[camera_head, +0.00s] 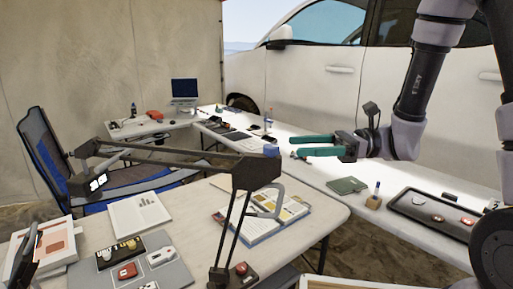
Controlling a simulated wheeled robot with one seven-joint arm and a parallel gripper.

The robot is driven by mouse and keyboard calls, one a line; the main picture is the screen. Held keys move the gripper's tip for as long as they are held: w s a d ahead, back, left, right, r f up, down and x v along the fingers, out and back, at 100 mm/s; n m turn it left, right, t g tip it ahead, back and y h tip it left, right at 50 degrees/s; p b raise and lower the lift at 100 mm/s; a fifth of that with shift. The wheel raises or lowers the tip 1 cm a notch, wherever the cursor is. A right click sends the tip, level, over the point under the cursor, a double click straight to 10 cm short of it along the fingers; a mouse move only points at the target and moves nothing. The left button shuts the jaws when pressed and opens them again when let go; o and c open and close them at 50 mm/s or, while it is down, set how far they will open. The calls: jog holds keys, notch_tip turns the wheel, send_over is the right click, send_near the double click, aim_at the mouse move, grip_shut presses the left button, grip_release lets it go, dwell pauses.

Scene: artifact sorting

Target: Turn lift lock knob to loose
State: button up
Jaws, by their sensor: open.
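A dark jointed stand arm (233,205) rises from the near table and reaches left to a small head with a lit display (93,184). A blue knob (271,150) sits at the top of its elbow joint. A red knob (240,268) sits on its base. No readable label shows which is the lift lock knob, and I cannot tell a loose or locked setting. My gripper (291,146) has teal fingers pointing left, spread apart with nothing between them. In the picture its fingertips are just right of the blue knob; the depth gap is unclear.
The near table (200,207) holds an open book (262,220), papers and a grey panel with buttons (145,265). A blue chair (60,150) stands left.

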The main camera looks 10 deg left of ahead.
aim_at(256, 155)
jog(key=x, duration=1.1)
grip_shut()
